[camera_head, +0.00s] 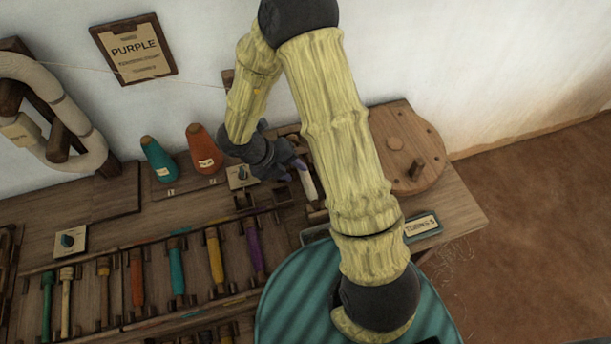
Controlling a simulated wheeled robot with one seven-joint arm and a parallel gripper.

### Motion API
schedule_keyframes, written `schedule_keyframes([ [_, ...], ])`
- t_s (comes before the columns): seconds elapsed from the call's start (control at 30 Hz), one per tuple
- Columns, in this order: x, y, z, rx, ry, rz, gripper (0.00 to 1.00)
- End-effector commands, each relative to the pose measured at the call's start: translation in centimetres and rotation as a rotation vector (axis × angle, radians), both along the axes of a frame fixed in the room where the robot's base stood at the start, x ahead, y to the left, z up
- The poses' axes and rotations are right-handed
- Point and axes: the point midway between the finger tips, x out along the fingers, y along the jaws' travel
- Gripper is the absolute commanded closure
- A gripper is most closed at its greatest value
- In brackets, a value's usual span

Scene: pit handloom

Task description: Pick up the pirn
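Several coloured pirns lie side by side in a slotted wooden rack on the bench: teal (177,270), yellow (215,258), purple (254,247) and others to the left. A pale, bare-looking rod (306,182), possibly an empty pirn, stands out just right of my gripper (293,168), at the back of the bench. My gripper is small and dark here, low over the wooden parts there. Its fingertips are beside or at the pale rod; I cannot tell whether they touch it or how far apart they are. My arm hides part of that area.
A teal cone (157,160) and an orange cone (205,150) stand left of my gripper. A round wooden disc (408,150) with a peg lies to the right. A "PURPLE" sign (135,50) hangs on the wall. A thread skein (60,110) is at far left.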

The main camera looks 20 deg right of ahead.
Motion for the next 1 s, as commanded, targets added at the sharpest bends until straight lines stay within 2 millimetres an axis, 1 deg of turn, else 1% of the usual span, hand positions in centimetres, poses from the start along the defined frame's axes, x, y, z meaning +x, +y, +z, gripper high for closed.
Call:
schedule_keyframes([
  [0.07,0.0,-0.1,-0.1,0.000,0.000,0.000,0.64],
  [0.17,0.0,-0.5,-0.8,-0.001,0.001,-0.001,0.64],
  [0.33,0.1,-1.8,-3.1,0.000,0.003,-0.002,0.64],
  [0.47,0.1,-2.6,-4.2,-0.001,0.001,0.000,0.64],
  [1.0,0.2,-2.8,-4.3,-0.001,-0.001,0.001,0.64],
])
